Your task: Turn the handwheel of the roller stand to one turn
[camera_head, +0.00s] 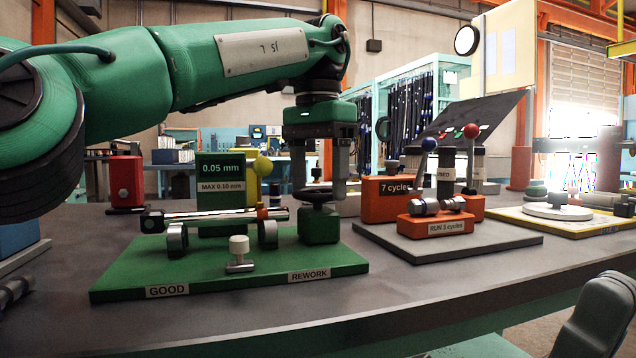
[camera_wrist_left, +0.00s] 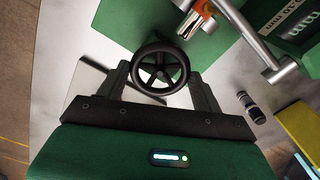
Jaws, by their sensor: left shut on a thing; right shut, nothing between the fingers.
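The roller stand is a green base plate (camera_head: 120,283) marked GOOD and REWORK, with a metal rod (camera_head: 205,216) lying across its rollers. Its black handwheel (camera_head: 316,196) sits on a green block (camera_head: 319,228) at the right end of the plate. The wheel also shows in the left wrist view (camera_wrist_left: 160,68), between the two fingers. My left gripper (camera_head: 319,187) points down from above and is shut on the handwheel, one finger on each side of its rim. The stand's green display (camera_head: 220,168) reads 0.05 mm, MAX 0.10 mm. My right gripper's fingers are not in view.
To the right, an orange device (camera_head: 436,226) with red and blue ball levers sits on a grey plate (camera_head: 480,243). A red box (camera_head: 126,183) stands at left.

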